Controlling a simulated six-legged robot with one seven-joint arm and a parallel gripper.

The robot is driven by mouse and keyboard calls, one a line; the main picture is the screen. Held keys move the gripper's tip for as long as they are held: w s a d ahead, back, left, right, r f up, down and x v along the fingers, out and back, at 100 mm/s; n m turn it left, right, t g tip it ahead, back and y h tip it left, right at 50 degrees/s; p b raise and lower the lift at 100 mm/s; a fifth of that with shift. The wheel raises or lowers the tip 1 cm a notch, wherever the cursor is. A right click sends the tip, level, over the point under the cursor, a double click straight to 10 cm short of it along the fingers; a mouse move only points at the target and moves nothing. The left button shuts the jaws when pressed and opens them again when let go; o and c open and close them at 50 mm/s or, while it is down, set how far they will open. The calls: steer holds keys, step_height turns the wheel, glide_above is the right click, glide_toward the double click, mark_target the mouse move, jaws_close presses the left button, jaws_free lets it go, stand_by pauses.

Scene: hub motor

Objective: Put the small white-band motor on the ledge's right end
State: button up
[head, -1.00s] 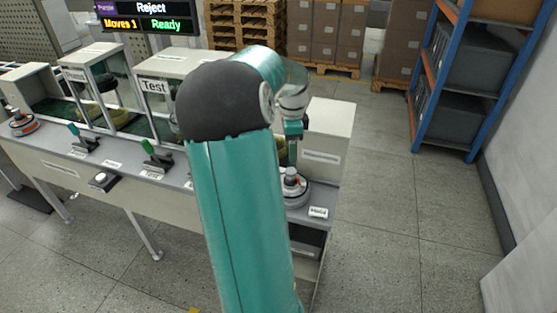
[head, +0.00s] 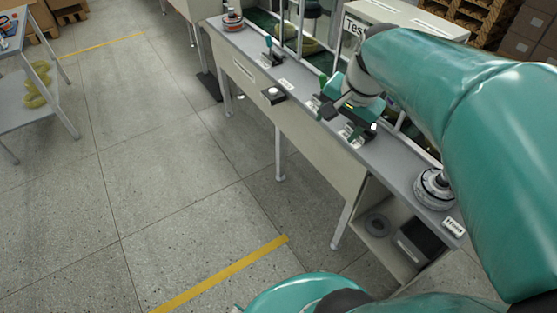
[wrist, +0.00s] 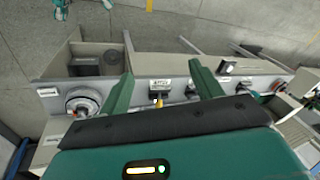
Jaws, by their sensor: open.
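A motor with a pale white-grey band (head: 435,188) stands upright on the right end of the grey ledge (head: 392,157); it also shows at the left of the wrist view (wrist: 82,102). I cannot tell its size class for sure. A motor with an orange-red band (head: 232,19) stands at the ledge's far left end. My gripper (head: 345,112) is open over the front of the ledge, left of the pale-band motor and apart from it. In the wrist view my gripper's fingers (wrist: 160,72) are spread with nothing held between them. My gripper partly hides the levers behind it.
A lever (head: 272,55) and a push-button box (head: 273,95) are along the bench front. A small label (head: 453,226) lies beside the pale-band motor. An open shelf (head: 385,243) with dark items is below. The floor (head: 180,180) in front is clear.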

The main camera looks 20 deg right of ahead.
steer(key=s+a+n+t, duration=0.1)
steer(key=s+a+n, duration=0.2)
steer(key=a+n, duration=0.2)
steer(key=s+a+n+t, duration=0.1)
steer(key=s+a+n, duration=0.2)
steer(key=a+n, duration=0.3)
steer(key=a, duration=0.5)
steer(key=shift+s+a+n, duration=0.2)
steer(key=shift+a+n, duration=0.05)
steer(key=shift+n, duration=0.05)
steer(key=shift+d+r, duration=0.1)
steer(key=shift+d, duration=0.05)
